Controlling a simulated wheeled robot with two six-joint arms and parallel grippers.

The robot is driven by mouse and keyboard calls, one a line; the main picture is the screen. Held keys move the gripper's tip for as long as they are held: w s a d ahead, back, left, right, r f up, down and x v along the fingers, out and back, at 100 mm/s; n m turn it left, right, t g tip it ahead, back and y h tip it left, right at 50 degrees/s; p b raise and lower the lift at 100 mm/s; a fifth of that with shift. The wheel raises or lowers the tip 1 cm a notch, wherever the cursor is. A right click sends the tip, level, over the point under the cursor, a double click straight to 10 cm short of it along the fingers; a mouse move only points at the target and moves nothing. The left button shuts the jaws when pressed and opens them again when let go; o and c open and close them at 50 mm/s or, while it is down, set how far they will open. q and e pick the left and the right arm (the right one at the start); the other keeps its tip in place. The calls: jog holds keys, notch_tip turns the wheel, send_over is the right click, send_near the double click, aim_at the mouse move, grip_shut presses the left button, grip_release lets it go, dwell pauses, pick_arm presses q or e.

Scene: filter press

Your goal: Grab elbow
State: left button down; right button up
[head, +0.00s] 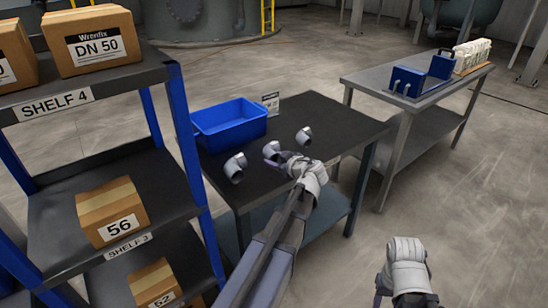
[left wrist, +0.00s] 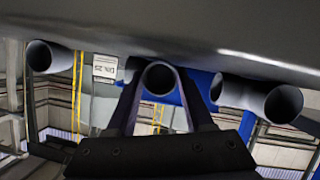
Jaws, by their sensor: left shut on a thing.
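My left gripper (head: 279,156) is over the dark table and shut on a grey pipe elbow (head: 271,149). In the left wrist view the held elbow (left wrist: 159,78) shows its round open end between the two fingers (left wrist: 158,90). In the head view the gripper partly hides it, and I cannot tell whether it touches the table. A second elbow (head: 235,168) lies to its left and a third elbow (head: 304,136) to its right. My right gripper (head: 380,290) is low at the right, away from the table, its fingers too unclear to judge.
A blue bin (head: 228,123) stands at the back of the dark table (head: 340,125), with a small sign (head: 271,103) beside it. A shelf rack (head: 95,95) with boxes stands close on the left. A grey bench (head: 375,75) with blue items stands at the right. Open floor lies between.

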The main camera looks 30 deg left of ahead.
notch_tip(320, 180, up, 10)
jog(key=p, duration=0.9)
jog(key=shift+p, duration=0.35)
